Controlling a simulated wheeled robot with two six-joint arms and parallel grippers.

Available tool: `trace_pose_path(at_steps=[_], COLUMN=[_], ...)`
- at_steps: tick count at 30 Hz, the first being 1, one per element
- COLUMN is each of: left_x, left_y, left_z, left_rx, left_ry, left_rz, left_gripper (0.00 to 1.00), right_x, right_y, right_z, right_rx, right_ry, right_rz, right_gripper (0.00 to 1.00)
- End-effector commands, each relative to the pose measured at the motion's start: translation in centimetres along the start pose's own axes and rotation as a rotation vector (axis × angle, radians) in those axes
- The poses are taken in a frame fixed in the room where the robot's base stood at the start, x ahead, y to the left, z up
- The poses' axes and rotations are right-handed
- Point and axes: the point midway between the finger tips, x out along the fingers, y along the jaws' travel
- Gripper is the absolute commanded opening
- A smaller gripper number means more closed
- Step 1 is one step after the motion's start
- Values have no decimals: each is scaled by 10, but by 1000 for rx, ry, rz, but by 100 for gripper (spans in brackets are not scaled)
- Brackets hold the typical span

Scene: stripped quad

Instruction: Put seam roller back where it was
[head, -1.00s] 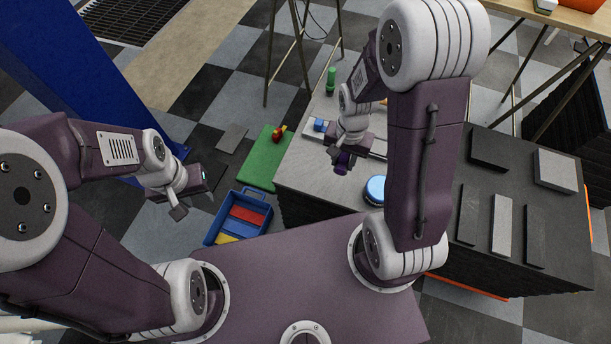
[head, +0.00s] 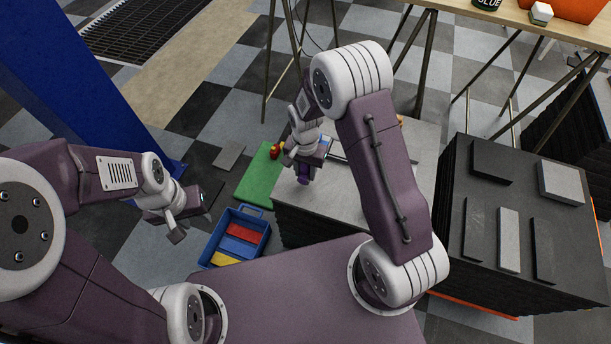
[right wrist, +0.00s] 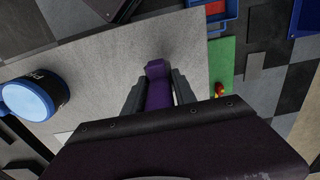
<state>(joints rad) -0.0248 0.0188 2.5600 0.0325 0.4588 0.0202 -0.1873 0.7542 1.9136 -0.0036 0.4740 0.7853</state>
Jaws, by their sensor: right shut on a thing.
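A purple tool (head: 303,174), which I take to be the seam roller, is in my right gripper (head: 302,168). The gripper is shut on it, above the left part of the pale grey worktop (head: 345,202). In the right wrist view the purple tool (right wrist: 157,88) sticks out between the two fingers (right wrist: 157,95), with bare worktop (right wrist: 100,60) behind it. The gripper hides part of the tool. My left gripper (head: 188,218) is open and empty, above the floor to the left of the blue tray.
A blue tray (head: 213,255) with red, blue and yellow parts is on the left. A green mat (head: 255,185) with a small red and yellow object (head: 276,149) lies beside the worktop. A blue-lidded tin (right wrist: 30,97) stands on the worktop. A dark slab-topped stack (head: 485,200) is on the right.

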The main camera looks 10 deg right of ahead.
Motion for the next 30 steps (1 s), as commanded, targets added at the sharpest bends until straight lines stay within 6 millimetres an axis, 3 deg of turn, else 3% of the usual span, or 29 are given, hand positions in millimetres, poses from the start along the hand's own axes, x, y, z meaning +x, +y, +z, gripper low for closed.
trace_pose_path(at_steps=[1, 3, 14, 15, 16, 26, 30], left_x=[8, 11, 11, 10, 10, 9, -1], left_y=[0, 0, 0, 0, 0, 0, 0], left_z=[1, 1, 1, 1, 1, 1, 0], left_rx=[0, 0, 0, 0, 0, 0, 0], left_ry=[0, 0, 0, 0, 0, 0, 0], left_rz=[0, 0, 0, 0, 0, 0, 0], left_gripper=[36, 36, 36, 36, 36, 36, 36], right_x=[15, 25, 28, 27, 27, 25, 1], right_y=[0, 1, 0, 0, 0, 0, 0], right_z=[0, 0, 0, 0, 0, 0, -1], right_rx=[0, 0, 0, 0, 0, -1, -1], right_ry=[-1, -1, 1, 0, 0, 1, 3], right_rz=[1, 1, -1, 0, 0, -1, -3], right_gripper=[0, 0, 0, 44, 52, 54, 54])
